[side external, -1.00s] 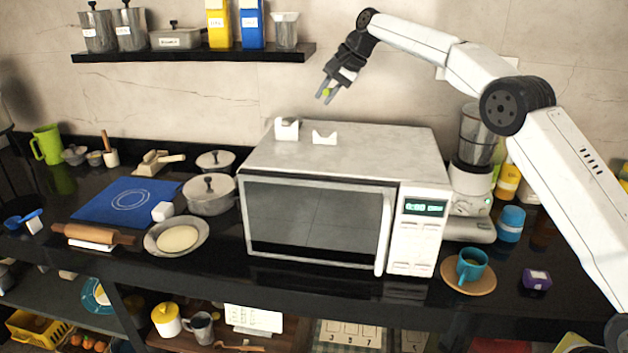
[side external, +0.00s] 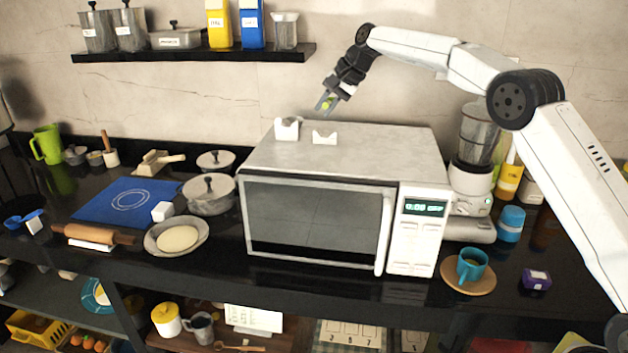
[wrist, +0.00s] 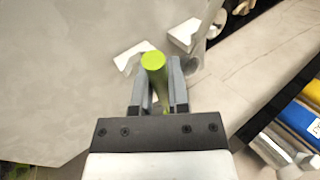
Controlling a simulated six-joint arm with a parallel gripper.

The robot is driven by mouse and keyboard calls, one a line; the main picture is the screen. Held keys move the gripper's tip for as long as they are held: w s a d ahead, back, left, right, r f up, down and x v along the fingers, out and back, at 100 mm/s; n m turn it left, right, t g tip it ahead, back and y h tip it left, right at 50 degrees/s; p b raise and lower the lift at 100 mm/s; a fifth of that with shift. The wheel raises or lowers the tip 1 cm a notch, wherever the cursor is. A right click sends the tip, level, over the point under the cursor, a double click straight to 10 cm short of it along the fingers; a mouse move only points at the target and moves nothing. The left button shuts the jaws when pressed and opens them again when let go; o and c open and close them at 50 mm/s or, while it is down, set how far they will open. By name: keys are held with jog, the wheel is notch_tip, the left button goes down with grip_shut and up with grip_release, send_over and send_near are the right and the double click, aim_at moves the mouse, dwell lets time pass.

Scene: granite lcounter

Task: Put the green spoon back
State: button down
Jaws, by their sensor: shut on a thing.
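The green spoon (wrist: 153,64) is between the fingers of my gripper (wrist: 156,88) in the wrist view, its round green end toward the camera. In the side external view only a small bit of green (side external: 327,104) shows between the fingertips. My gripper (side external: 325,102) is shut on it, in the air above the back of the microwave (side external: 360,150). Two small white notched holders stand on the microwave top, a left one (side external: 287,129) and a right one (side external: 324,138). The spoon is above and apart from them. The rest of the spoon is mostly hidden.
A black wall shelf (side external: 200,55) with canisters and boxes hangs at the upper left, near my gripper. A blender (side external: 473,160) stands right of the microwave. The microwave top is otherwise clear.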

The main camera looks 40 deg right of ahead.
jog(key=shift+f, duration=3.85)
jog(key=c, duration=0.5)
grip_release()
jog(key=shift+c, duration=0.2)
jog(key=shift+r, duration=0.15)
jog(key=v, duration=0.7)
jog(key=shift+s+r, duration=0.15)
jog(key=shift+r, duration=0.1)
jog(key=shift+s+d, duration=0.1)
